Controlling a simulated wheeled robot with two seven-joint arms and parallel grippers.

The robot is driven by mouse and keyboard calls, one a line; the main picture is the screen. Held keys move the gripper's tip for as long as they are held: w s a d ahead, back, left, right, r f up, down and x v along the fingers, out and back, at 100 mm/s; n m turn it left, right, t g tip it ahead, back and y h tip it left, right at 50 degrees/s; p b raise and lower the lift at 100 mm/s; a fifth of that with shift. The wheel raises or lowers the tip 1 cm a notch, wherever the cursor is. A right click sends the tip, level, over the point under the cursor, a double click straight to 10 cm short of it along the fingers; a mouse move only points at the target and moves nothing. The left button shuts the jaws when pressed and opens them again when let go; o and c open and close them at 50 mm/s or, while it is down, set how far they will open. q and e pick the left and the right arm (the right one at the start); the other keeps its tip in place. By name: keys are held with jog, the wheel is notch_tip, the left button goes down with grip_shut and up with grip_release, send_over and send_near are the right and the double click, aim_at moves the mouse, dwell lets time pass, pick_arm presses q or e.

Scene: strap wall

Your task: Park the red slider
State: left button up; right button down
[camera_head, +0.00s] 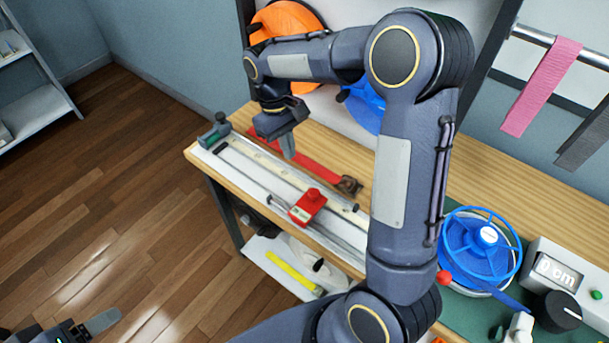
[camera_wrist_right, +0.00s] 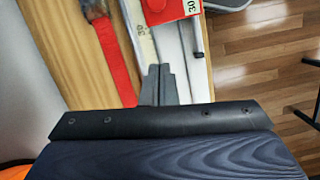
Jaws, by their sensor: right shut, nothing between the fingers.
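The red slider (camera_head: 308,205) sits on a long pale rail (camera_head: 262,170) on the wooden bench. It also shows at the top of the wrist view (camera_wrist_right: 165,10), with a white label reading 30. My right gripper (camera_head: 288,154) is shut and empty, pointing down over the rail area, up and left of the slider in the head view. Its closed fingers (camera_wrist_right: 158,85) are apart from the slider in the wrist view. Whether the fingertips touch the rail, I cannot tell. Part of my left gripper (camera_head: 92,325) shows at the bottom left; its opening is unclear.
A red strap (camera_head: 318,164) lies behind the rail, and a dark end block (camera_head: 217,130) stands at its left end. A blue handwheel (camera_head: 482,245) and a display box (camera_head: 565,280) are at the right. My right arm hides part of the bench.

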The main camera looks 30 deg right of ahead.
aim_at(308, 205)
jog(key=s+f, duration=0.1)
jog(key=f, duration=0.1)
jog(key=s+d+f+p, duration=0.1)
jog(key=s+f, duration=0.3)
jog(key=shift+d+f+p, duration=0.15)
jog(key=shift+p, duration=0.15)
pick_arm(q)
jog(key=shift+r, duration=0.9)
pick_arm(e)
jog(key=shift+s+f, duration=0.1)
jog(key=shift+s, duration=0.05)
